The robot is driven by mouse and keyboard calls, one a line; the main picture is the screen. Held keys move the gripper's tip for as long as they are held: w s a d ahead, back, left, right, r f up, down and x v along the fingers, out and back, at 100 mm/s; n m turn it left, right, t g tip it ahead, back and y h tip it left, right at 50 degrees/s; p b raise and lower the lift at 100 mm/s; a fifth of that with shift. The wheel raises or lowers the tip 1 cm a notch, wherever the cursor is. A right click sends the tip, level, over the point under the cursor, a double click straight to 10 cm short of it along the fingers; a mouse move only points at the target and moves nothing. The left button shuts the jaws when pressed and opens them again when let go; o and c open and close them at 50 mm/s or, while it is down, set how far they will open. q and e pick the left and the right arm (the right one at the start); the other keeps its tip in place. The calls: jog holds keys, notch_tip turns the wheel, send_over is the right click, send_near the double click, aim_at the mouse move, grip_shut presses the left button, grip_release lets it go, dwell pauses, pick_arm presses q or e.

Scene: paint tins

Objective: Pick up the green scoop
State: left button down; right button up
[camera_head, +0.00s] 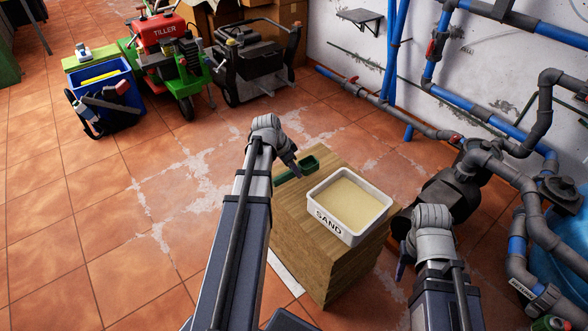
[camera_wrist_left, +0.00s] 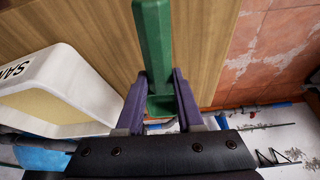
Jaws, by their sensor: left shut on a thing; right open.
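The green scoop (camera_head: 308,165) is at the far left edge of the wooden block top (camera_head: 318,242), beside the sand tub. My left gripper (camera_head: 296,171) is shut on the scoop. In the left wrist view the green scoop (camera_wrist_left: 153,45) runs between the two purple fingers of my left gripper (camera_wrist_left: 161,88). I cannot tell whether the scoop still touches the wood. My right gripper (camera_head: 402,266) is open, low beside the right side of the block, and its fingers are mostly hidden by its own wrist.
A white tub marked SAND (camera_head: 347,241) filled with sand stands on the block, close right of the scoop. Grey and blue pipes (camera_head: 505,170) and a dark pump (camera_head: 447,192) crowd the right. A red tiller (camera_head: 160,30) and blue crate (camera_head: 103,95) stand far left. Tiled floor is open at left.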

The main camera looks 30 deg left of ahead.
pick_arm(q)
notch_tip(320, 180, up, 8)
jog(key=p, duration=0.6)
jog(key=shift+f+p, duration=0.2)
jog(key=shift+p, duration=0.1)
jog(key=shift+f, duration=0.1)
jog(key=c, duration=1)
grip_release()
jog(key=shift+c, duration=0.2)
grip_shut()
